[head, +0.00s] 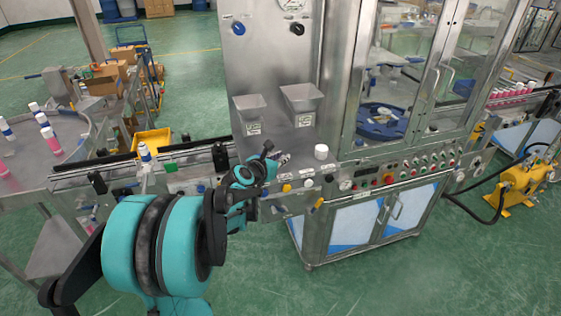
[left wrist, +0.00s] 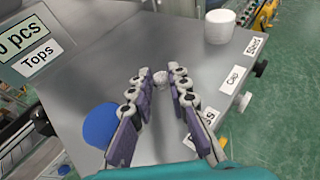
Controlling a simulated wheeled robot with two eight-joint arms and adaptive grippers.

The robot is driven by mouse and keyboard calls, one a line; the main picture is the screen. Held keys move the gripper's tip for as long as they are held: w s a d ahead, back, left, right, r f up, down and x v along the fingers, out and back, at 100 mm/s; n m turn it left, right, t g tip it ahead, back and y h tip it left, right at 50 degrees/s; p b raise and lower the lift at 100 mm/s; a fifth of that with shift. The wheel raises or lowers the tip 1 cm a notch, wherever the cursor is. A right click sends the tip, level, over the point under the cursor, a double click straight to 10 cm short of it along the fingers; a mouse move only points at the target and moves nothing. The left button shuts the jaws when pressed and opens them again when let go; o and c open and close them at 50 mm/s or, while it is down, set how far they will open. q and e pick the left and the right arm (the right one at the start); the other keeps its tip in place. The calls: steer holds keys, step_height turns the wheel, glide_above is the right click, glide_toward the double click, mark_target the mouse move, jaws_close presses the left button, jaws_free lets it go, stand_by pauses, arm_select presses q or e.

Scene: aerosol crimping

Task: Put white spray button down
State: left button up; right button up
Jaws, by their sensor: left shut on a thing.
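My left gripper (head: 280,159) is over the steel shelf (head: 298,139) at the front of the machine. In the left wrist view its two fingers (left wrist: 160,84) converge on a small white spray button (left wrist: 160,77), held at the tips. The tips appear close to the shelf surface (left wrist: 175,40); I cannot tell whether the button touches it. In the head view the button is too small to make out clearly. My right gripper is not in view.
A white cylinder (head: 321,152) stands on the shelf right of the gripper, near the labelled edge. Two grey bins (head: 250,114) (head: 302,98) are behind. Knobs line the front edge. A conveyor (head: 120,168) runs left. Bare shelf lies between bins and gripper.

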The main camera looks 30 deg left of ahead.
arm_select(q)
steer(key=shift+f, duration=0.3)
steer(key=shift+r, duration=0.1)
steer(key=o, duration=0.3)
steer(key=shift+f, duration=0.2)
steer(key=shift+o, duration=0.9)
steer(key=shift+r, duration=0.1)
